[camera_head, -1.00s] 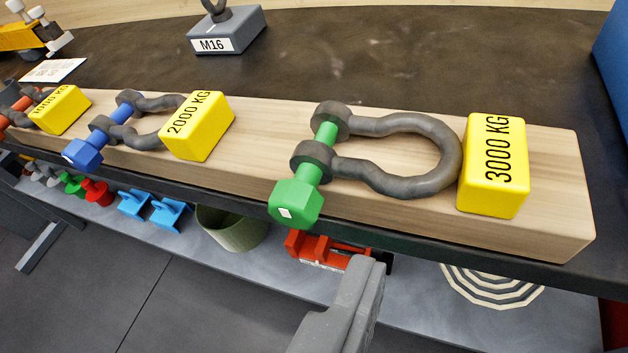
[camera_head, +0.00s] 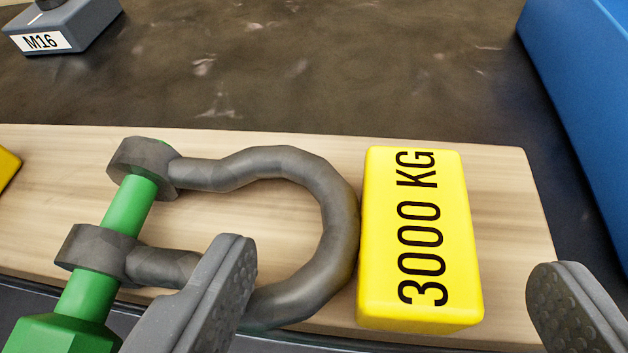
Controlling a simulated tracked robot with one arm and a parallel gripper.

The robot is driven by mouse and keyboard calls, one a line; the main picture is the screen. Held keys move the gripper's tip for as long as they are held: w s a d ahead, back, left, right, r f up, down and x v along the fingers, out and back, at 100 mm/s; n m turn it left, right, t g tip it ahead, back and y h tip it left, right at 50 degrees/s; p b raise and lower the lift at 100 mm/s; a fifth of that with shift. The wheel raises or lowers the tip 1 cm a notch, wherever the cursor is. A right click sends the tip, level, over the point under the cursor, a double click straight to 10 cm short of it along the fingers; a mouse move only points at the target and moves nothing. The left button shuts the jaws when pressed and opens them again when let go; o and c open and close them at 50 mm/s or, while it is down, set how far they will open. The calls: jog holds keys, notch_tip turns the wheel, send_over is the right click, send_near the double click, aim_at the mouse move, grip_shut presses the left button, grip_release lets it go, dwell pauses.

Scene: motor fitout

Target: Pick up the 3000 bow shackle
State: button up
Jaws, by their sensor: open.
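The 3000 bow shackle (camera_head: 325,205) lies on a wooden board, a dark grey bow with a green pin (camera_head: 127,205) through its two eyes at the left. A yellow block (camera_head: 420,240) marked "3000 KG" sits just right of the bow's round end. My gripper (camera_head: 395,300) is open and empty in the foreground. Its left finger is in front of the bow's lower arm and hides part of it. Its right finger is right of the yellow block, near the board's right end. I cannot tell whether the left finger touches the shackle.
The wooden board (camera_head: 500,200) rests on a dark worktop (camera_head: 330,70), which is mostly clear behind it. A blue box (camera_head: 585,90) stands at the right. A grey block marked M16 (camera_head: 65,25) is at the back left. A yellow corner (camera_head: 6,165) shows at the left edge.

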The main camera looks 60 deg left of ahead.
aim_at(412, 237)
jog(key=shift+x, duration=1.45)
jog(key=c, duration=1.4)
jog(key=shift+r, duration=0.15)
jog(key=shift+c, duration=0.2)
